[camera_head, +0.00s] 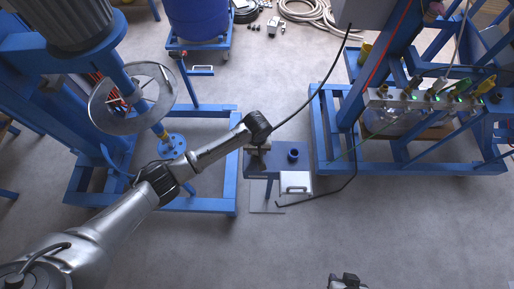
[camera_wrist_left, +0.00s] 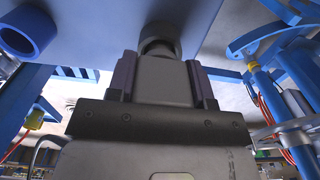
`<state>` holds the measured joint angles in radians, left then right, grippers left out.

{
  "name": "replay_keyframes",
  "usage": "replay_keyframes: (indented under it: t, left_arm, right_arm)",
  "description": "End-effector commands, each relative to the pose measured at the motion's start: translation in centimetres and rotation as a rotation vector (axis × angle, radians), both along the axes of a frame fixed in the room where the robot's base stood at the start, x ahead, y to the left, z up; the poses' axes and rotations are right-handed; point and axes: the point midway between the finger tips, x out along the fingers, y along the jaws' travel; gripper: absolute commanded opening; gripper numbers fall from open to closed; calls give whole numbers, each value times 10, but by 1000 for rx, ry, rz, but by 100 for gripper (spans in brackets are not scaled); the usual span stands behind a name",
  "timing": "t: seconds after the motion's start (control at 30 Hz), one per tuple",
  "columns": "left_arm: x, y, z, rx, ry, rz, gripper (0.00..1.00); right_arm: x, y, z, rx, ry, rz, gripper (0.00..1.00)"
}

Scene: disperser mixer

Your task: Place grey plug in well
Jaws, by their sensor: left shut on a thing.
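My left gripper (camera_wrist_left: 163,78) is shut on a dark grey round piece, the grey plug (camera_wrist_left: 160,40), in the left wrist view. The plug is up against or very close to the flat face of a small blue stand (camera_wrist_left: 95,25); I cannot tell whether it is seated in a hole. In the head view my left arm reaches over the left part of the blue stand (camera_head: 273,171). A blue ring-shaped cup (camera_head: 293,155) is on the stand's right side and also shows in the left wrist view (camera_wrist_left: 28,30). My right gripper (camera_head: 345,282) shows only partly at the bottom edge.
A silver box (camera_head: 296,182) is at the front of the stand. A black cable runs past the stand's right side. Blue machine frames stand left (camera_head: 190,206) and right (camera_head: 420,168). A blue barrel (camera_head: 198,18) is at the back. The floor in front is clear.

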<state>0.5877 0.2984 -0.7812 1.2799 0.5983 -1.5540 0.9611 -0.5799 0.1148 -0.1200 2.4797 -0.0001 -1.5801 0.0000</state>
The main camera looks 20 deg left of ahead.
Motion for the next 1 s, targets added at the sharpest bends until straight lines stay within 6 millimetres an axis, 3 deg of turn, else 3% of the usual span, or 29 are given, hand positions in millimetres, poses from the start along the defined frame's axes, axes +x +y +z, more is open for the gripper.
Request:
replay_keyframes:
  t: [0.23, 0.27, 0.5, 0.8, 1.0]
  left_arm:
    - [0, 0, -3, 0, 1, 1, 16]
    - [0, 0, -3, 1, 1, 1, 48]
    - [0, 0, -2, 1, 0, 0, 71]
    - [0, 0, 0, 0, -1, 0, 72]
    - [1, 0, 26, -1, -1, -1, 72]
  right_arm:
    - [0, 0, 0, -1, 0, 1, 38]
    - [0, 0, 0, -1, 0, 1, 38]
    - [0, -2, 0, -8, 0, 5, 38]
    - [0, -3, 0, -9, 0, 6, 38]
    - [0, -2, 4, -8, 0, 5, 38]
